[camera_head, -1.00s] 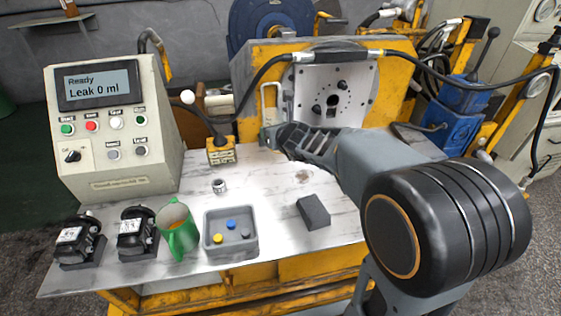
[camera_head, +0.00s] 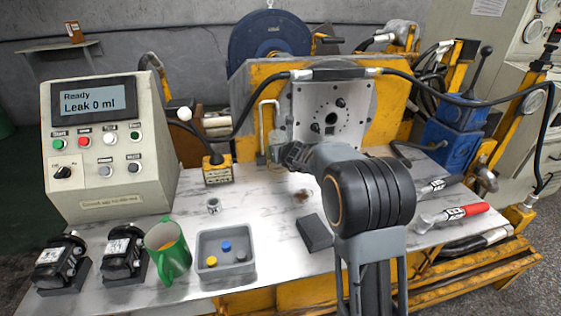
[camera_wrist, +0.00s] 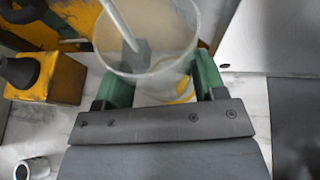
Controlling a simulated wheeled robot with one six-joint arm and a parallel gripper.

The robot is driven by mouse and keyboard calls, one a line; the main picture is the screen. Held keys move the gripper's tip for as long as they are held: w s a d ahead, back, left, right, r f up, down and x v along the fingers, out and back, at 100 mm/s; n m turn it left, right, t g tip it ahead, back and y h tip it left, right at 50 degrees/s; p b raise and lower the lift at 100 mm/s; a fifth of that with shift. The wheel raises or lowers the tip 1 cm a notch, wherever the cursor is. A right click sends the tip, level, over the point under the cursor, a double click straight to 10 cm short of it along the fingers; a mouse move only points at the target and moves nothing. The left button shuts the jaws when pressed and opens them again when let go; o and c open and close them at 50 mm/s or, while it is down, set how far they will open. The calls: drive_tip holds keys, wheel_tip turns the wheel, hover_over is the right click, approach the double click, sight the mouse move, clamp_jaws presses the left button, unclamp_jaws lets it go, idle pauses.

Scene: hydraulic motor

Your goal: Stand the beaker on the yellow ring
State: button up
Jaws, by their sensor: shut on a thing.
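The clear beaker (camera_wrist: 150,60) is between the two green-tipped fingers of my gripper (camera_wrist: 162,85) in the wrist view. The gripper is shut on it. A yellow ring (camera_wrist: 185,90) shows in part on the white table, close below the beaker and partly seen through its wall. I cannot tell whether the beaker's base touches the table. In the head view my gripper (camera_head: 287,155) is at the back of the table, before the yellow machine; the beaker is only a faint pale shape there and the ring is hidden.
A thin bent pipe (camera_head: 263,115) comes down at the beaker; its end shows inside the beaker's outline in the wrist view. A yellow switch box (camera_head: 217,172) stands left. A metal nut (camera_head: 213,206), grey tray (camera_head: 226,278), green jug (camera_head: 170,255) and dark block (camera_head: 314,235) lie nearer.

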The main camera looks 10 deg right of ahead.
drive_tip(key=shift+w+d+f, duration=0.2)
drive_tip(key=shift+w+f, duration=0.4)
drive_tip(key=shift+f, duration=0.15)
drive_tip(key=shift+w+d+f+b, duration=0.1)
drive_tip(key=shift+w+f+b, duration=0.1)
drive_tip(key=shift+f+b, duration=1.15)
drive_tip(key=shift+f+p, duration=0.3)
drive_tip(key=shift+f, duration=0.1)
drive_tip(key=shift+f, duration=0.1)
drive_tip(key=o, duration=0.7)
drive_tip(key=shift+r, duration=0.25)
drive_tip(key=p+v, duration=0.1)
drive_tip(key=v, duration=1.1)
drive_tip(key=shift+f, duration=0.15)
